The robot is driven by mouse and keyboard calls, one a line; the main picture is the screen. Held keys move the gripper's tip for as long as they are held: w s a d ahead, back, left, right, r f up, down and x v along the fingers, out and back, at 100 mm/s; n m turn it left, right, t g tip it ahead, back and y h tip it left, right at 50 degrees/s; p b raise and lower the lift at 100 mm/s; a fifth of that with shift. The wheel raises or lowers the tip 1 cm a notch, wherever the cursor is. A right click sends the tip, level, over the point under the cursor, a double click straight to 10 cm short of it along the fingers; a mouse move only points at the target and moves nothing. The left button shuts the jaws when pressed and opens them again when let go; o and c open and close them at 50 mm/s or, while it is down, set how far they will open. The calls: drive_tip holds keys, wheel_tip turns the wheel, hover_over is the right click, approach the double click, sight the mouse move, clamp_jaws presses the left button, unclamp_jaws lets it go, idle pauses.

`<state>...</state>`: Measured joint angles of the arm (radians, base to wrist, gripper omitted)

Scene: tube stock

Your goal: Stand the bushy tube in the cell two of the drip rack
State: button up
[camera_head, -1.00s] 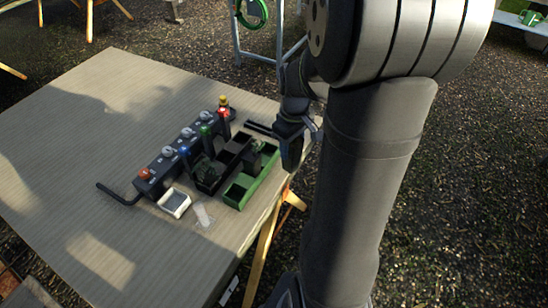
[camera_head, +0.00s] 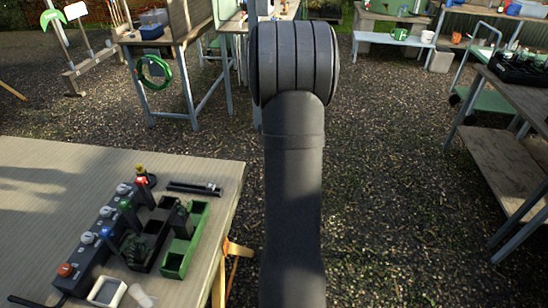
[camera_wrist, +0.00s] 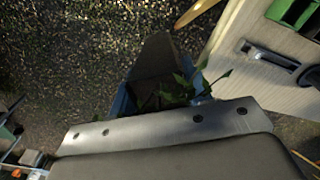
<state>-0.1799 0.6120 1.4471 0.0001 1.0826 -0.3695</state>
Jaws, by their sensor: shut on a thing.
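In the wrist view my gripper (camera_wrist: 160,85) is shut on a tube with green leaves, the bushy tube (camera_wrist: 183,91). Leaves stick out beside the dark finger; most of the tube's body is hidden by the gripper. My gripper is out of sight in the head view, behind my own arm. A black tray with several tubes (camera_head: 522,68) stands on the dark bench at the far right; I cannot tell whether it is the drip rack, and its cells are too small to number.
The pale table (camera_head: 60,180) at left carries a green celled tray (camera_head: 186,240), a black celled tray (camera_head: 150,240) and a button box (camera_head: 98,240). A green trolley (camera_head: 487,85) stands at right. Gravel floor lies open between the table and the dark bench (camera_head: 510,165).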

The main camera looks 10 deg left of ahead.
drive_tip(key=s+a+f+n, duration=0.1)
drive_tip(key=s+a+n, duration=0.3)
drive_tip(key=s+a, duration=0.6)
drive_tip(key=s+a+f+n, duration=0.2)
drive_tip(key=s+a+n, duration=0.25)
drive_tip(key=a, duration=0.95)
drive_tip(key=s+a+f+n, duration=0.1)
drive_tip(key=s+a+n, duration=0.2)
drive_tip(key=s+a, duration=0.75)
wheel_tip(320, 180, down, 7)
drive_tip(key=w+a, duration=0.2)
drive_tip(key=shift+w+f, duration=0.15)
drive_tip(key=shift+f, duration=0.35)
drive_tip(key=o, duration=1.1)
drive_tip(key=shift+o, duration=0.2)
wheel_tip(320, 180, up, 17)
drive_tip(key=shift+r, duration=0.2)
